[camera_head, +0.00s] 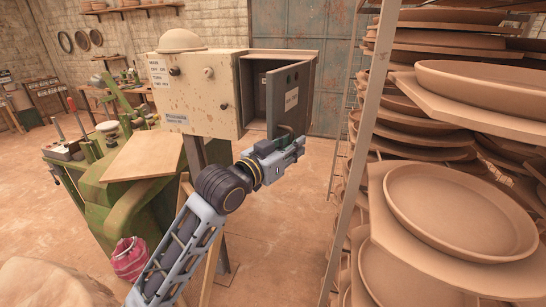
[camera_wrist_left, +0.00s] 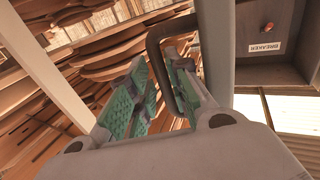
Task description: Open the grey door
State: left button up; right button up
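In the left wrist view the bent handle (camera_wrist_left: 154,55) reaches down between the two green-padded fingers of my left gripper (camera_wrist_left: 165,95). The fingers are apart, and the handle passes nearer the right finger; I cannot tell whether it touches. In the head view my left gripper (camera_head: 292,148) is at the door's lower edge. My right gripper is out of view.
A tall rack (camera_head: 372,110) stacked with clay plates (camera_head: 460,210) stands close on the right. Open floor (camera_head: 285,230) lies between machine and rack.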

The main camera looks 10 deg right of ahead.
pick_arm(q)
jog(key=v, duration=1.1)
jog(key=shift+s+a, duration=0.2)
jog(key=shift+a, duration=0.1)
dwell(0.3)
